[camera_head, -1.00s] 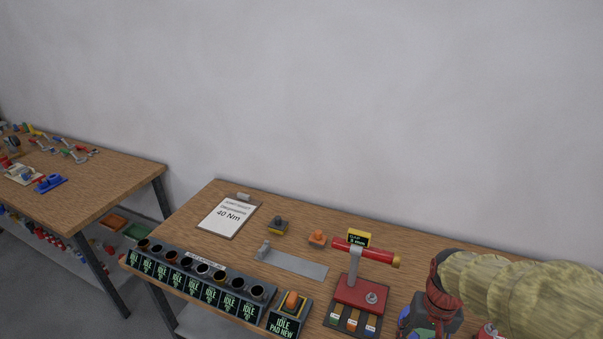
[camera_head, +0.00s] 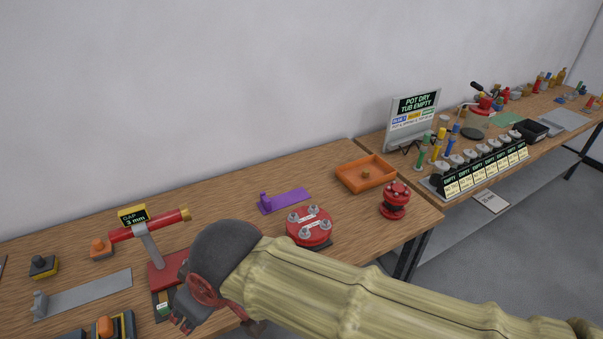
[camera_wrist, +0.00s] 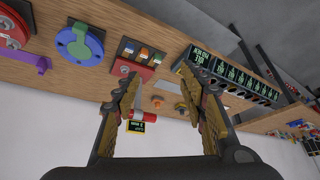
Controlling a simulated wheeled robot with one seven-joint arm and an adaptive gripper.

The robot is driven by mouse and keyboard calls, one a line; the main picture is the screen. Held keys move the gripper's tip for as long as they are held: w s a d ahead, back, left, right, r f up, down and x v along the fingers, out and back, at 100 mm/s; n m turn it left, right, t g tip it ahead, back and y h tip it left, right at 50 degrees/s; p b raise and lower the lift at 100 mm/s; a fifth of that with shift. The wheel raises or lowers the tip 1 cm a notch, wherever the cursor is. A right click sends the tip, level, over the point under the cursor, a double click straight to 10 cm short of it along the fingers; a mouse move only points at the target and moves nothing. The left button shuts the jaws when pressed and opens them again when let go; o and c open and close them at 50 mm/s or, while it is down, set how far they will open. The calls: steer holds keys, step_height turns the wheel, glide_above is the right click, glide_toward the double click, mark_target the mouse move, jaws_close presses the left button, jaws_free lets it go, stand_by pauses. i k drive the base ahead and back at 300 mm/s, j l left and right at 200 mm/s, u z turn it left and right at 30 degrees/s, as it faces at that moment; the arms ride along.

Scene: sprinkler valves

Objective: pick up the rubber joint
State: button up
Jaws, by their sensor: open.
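No part is clearly recognisable as the rubber joint. A red flanged part (camera_head: 395,200) stands upright near the right end of the near bench in the head view and may be it, but I cannot tell. My gripper shows in the wrist view (camera_wrist: 162,80), its jaws apart and nothing between them. In the head view my arm covers part of the bench front, and the fingertips are hard to make out. The gripper is beside the red gauge stand (camera_head: 165,272), well left of the flanged part.
A red bolted disc (camera_head: 310,232), purple bracket (camera_head: 285,200) and orange tray (camera_head: 366,187) are between the arm and the wall. A blue-and-green disc (camera_wrist: 80,43) shows in the wrist view. A second bench with bottles and a sign (camera_head: 412,120) stands right. Bare wood lies behind the purple bracket.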

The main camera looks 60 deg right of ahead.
mark_target(396, 195)
steer(key=z, duration=2.75)
steer(key=i+l, duration=0.15)
steer(key=l, duration=0.15)
steer(key=i+l, duration=0.1)
steer(key=l, duration=0.2)
steer(key=i+l, duration=0.15)
steer(key=l, duration=0.15)
